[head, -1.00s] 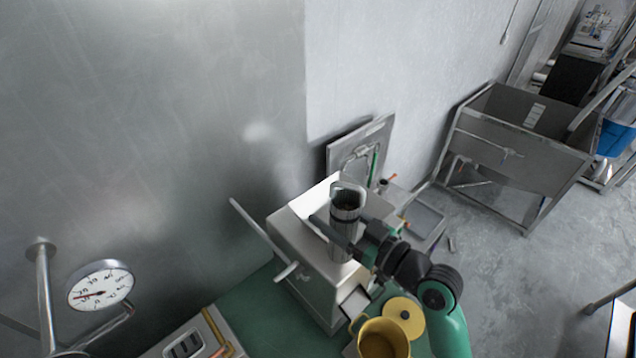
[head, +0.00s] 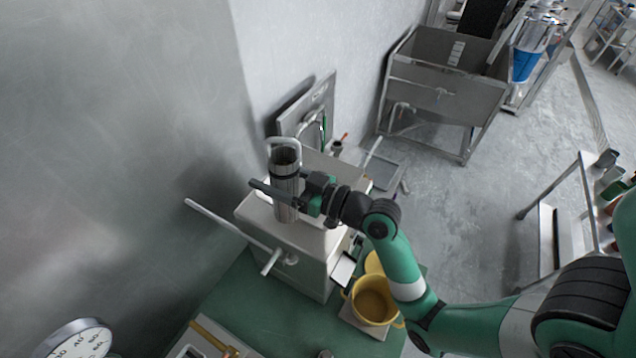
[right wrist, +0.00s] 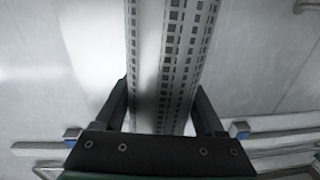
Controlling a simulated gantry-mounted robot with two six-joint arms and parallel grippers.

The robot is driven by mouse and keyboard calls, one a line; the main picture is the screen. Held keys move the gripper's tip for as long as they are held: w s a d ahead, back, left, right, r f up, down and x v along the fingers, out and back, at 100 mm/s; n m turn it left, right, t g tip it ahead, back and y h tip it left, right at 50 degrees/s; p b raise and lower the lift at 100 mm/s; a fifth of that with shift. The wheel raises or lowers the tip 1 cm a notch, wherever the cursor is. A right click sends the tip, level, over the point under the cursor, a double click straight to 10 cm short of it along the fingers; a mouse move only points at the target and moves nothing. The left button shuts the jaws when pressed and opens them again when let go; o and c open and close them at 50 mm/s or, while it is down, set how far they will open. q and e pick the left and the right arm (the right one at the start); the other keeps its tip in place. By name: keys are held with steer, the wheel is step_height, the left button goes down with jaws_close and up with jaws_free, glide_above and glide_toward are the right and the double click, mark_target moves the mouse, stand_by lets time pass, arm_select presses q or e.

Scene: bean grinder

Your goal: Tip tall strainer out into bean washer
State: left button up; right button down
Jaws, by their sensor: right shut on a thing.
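The tall strainer (head: 285,178) is a dark-mouthed steel cylinder with a loop handle at its top. It stands upright over the steel box machine in the head view. My right gripper (head: 283,196) is shut around its middle from the right. In the right wrist view the strainer's slotted wall (right wrist: 172,65) runs between the two fingers of my right gripper (right wrist: 165,105). Its contents cannot be made out. A steel tub on legs (head: 435,95) stands at the back right; I cannot tell if it is the bean washer. My left gripper is not in view.
The steel box machine (head: 315,255) with a long lever (head: 228,222) is below the strainer. A yellow pot (head: 372,305) stands at its right on the green surface (head: 235,315). A steel panel (head: 318,100) is behind. Open floor (head: 465,230) lies to the right.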

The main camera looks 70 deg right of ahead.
step_height(320, 180, down, 5)
steer(key=d+m+h+b, duration=0.1)
steer(key=d+m, duration=0.1)
steer(key=m, duration=0.8)
steer(key=shift+s+d+f+m+t, duration=0.2)
steer(key=shift+s+d+m+t, duration=0.05)
steer(key=shift+d+m+t, duration=0.15)
steer(key=shift+f+m+h+p, duration=0.2)
steer(key=shift+m+h+p, duration=0.2)
steer(key=shift+m, duration=0.4)
stand_by(0.4)
steer(key=shift+r+m+p, duration=0.55)
steer(key=shift+m+p, duration=0.45)
steer(key=shift+m, duration=0.1)
steer(key=shift+s+d+f+m+h, duration=0.1)
steer(key=shift+d+f+m+h, duration=0.2)
steer(key=shift+d+m, duration=0.5)
stand_by(0.3)
steer(key=shift+s+d+f+m+h+p, duration=0.1)
steer(key=shift+d+f+m+h+p, duration=0.15)
steer(key=shift+m, duration=0.75)
steer(key=shift+d+f+m+h+p, duration=0.15)
steer(key=shift+f+m, duration=0.1)
steer(key=shift+m, duration=0.75)
